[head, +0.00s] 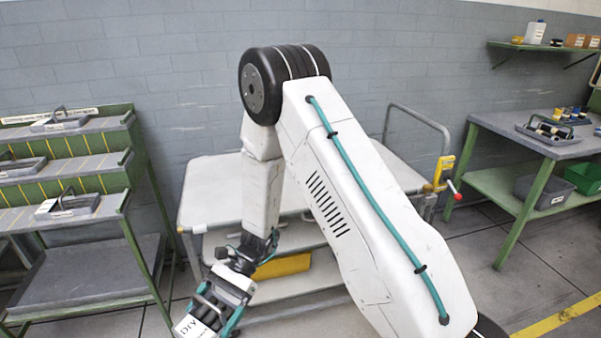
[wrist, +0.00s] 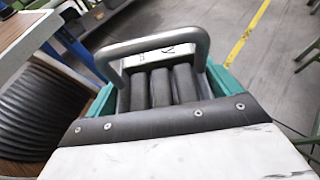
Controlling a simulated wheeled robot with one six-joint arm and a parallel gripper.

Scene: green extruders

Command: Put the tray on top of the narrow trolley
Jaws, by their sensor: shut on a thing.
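My gripper (head: 212,304) is low at the front left in the head view, pointing down. It is shut on the handle of a tray; the handle is a grey metal arch (wrist: 153,42) between the teal fingers in the wrist view. A white card reading "Dry" (head: 190,327) shows at the bottom edge of the head view; most of the tray is cut off or hidden there. A pale trolley (head: 212,190) with a push handle and several decks stands behind my arm, against the wall. Its top is bare where visible. I cannot tell whether it is the narrow trolley.
A green stepped rack (head: 75,165) with small handled trays stands at left, a dark low deck (head: 85,268) below. A green workbench (head: 540,145) with a tray of items is at right. Open floor (head: 530,285) with a yellow line lies at front right.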

